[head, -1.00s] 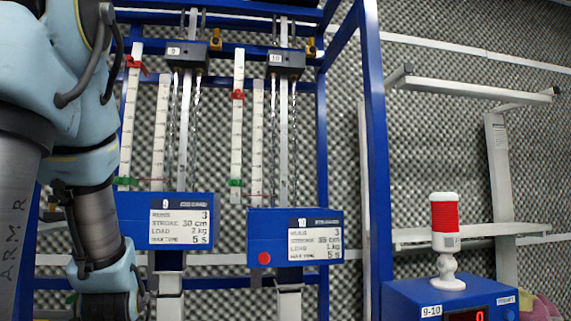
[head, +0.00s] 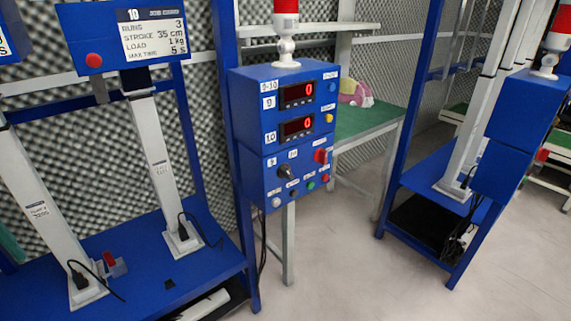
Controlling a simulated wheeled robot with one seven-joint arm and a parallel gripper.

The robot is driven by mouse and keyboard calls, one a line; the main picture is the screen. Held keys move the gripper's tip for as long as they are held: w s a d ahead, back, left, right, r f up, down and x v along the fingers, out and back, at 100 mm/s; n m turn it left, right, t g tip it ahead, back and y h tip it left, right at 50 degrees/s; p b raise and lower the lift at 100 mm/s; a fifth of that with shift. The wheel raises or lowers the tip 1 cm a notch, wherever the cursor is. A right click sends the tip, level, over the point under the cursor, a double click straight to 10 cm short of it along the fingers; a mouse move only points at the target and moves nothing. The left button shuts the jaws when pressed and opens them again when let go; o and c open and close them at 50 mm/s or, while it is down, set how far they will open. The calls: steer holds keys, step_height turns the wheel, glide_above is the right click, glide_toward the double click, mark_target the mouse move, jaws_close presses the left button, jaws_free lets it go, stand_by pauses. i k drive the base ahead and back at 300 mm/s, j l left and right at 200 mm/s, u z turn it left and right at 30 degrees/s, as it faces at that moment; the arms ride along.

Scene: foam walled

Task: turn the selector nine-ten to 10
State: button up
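The selector nine-ten (head: 286,172) is a black knob on the lower front of a blue control box (head: 258,115) in the head view. Small white labels sit above it to the left and right; the left one seems to read 9, the right one 10. Its pointer looks tilted, but I cannot tell surely which label it points to. Above it are two red displays, labelled 9 (head: 297,92) and 10 (head: 297,127), both showing 0. My gripper is not in view.
A red switch (head: 320,156) and several small coloured buttons surround the knob. A red and white beacon (head: 286,32) tops the box. Blue test frames stand left and right. A green-topped table (head: 365,120) is behind. Pale floor (head: 340,265) lies open in front.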

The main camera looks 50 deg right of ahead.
mark_target(284, 170)
steer(key=k+l+z, duration=0.1)
steer(key=k+l, duration=0.6)
